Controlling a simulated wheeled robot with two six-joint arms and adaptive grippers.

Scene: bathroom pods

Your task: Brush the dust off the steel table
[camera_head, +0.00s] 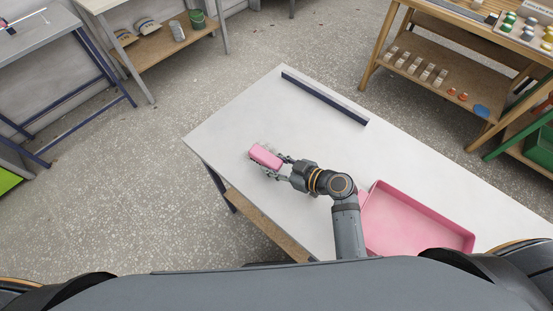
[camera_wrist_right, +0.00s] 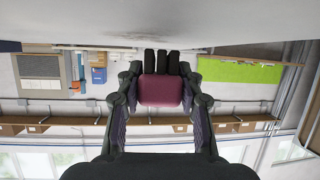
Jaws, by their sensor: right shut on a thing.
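The pale steel table (camera_head: 225,135) stretches across the middle of the head view. My right gripper (camera_head: 278,167) is over its left part, shut on a pink brush (camera_head: 264,155). In the right wrist view the brush (camera_wrist_right: 160,90) sits between the two fingers, its black bristles pointing at the table surface (camera_wrist_right: 220,30). I cannot tell whether the bristles touch the table. A faint greyish patch of dust (camera_wrist_right: 122,36) shows on the surface beyond the bristles. My left gripper is not in view.
A pink tray (camera_head: 440,222) lies on the table's right part, beside my right arm. A dark blue bar (camera_head: 325,97) runs along the far edge. Wooden shelves with small goods (camera_head: 425,72) stand at the upper right. The table between bar and brush is clear.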

